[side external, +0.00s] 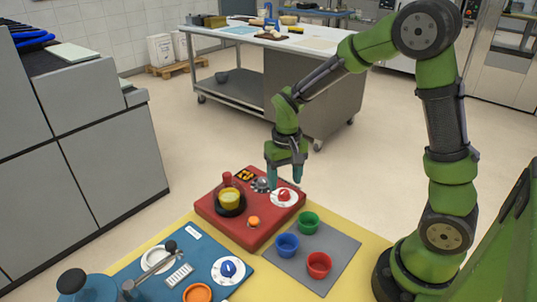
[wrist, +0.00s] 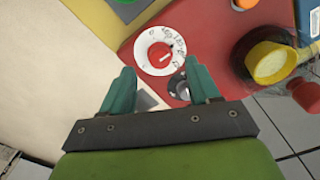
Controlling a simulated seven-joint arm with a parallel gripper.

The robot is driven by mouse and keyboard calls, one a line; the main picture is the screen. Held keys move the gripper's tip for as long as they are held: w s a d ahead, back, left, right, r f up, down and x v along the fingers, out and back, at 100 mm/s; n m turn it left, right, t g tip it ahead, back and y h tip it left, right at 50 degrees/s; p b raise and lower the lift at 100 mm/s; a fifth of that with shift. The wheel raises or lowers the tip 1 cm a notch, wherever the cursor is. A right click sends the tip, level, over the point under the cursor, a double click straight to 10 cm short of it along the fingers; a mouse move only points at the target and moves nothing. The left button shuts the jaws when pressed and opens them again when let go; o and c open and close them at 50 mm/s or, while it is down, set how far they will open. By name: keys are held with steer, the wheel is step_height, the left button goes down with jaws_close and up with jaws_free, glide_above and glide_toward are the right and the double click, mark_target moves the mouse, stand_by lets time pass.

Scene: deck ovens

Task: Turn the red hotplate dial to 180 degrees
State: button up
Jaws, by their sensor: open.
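The red hotplate dial (side external: 284,195) is a red knob on a white round scale, at the right of the red hotplate box (side external: 262,233). In the wrist view the dial (wrist: 160,52) lies just beyond my fingertips, its knob marked with a short white line; the scale's numbers are too small to read. My gripper (side external: 285,180) points down with its teal fingers apart, above the box's back edge and close to the dial. In the wrist view the open fingers of my gripper (wrist: 159,74) are empty, and no contact with the dial shows.
A yellow pot (side external: 230,198) sits on the hotplate's dark burner. A grey knob (side external: 261,184) and an orange button (side external: 254,221) are on the same box. Green, blue and red cups (side external: 318,264) stand on a grey mat. A blue panel (side external: 205,248) has its own blue dial (side external: 229,268).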

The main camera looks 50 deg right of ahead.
mark_target(283, 191)
step_height(283, 191, up, 13)
steer(key=shift+r, duration=0.2)
stand_by(0.3)
steer(key=s+a+r+t+y, duration=0.1)
steer(key=s+a+t, duration=0.2)
steer(key=s, duration=0.3)
steer(key=s+a+r+n+t+y, duration=0.1)
steer(key=s+a+r+t, duration=0.1)
steer(key=s+t, duration=0.2)
steer(key=s, duration=0.2)
steer(key=shift+s+a, duration=0.3)
steer(key=shift+a, duration=0.1)
stand_by(0.3)
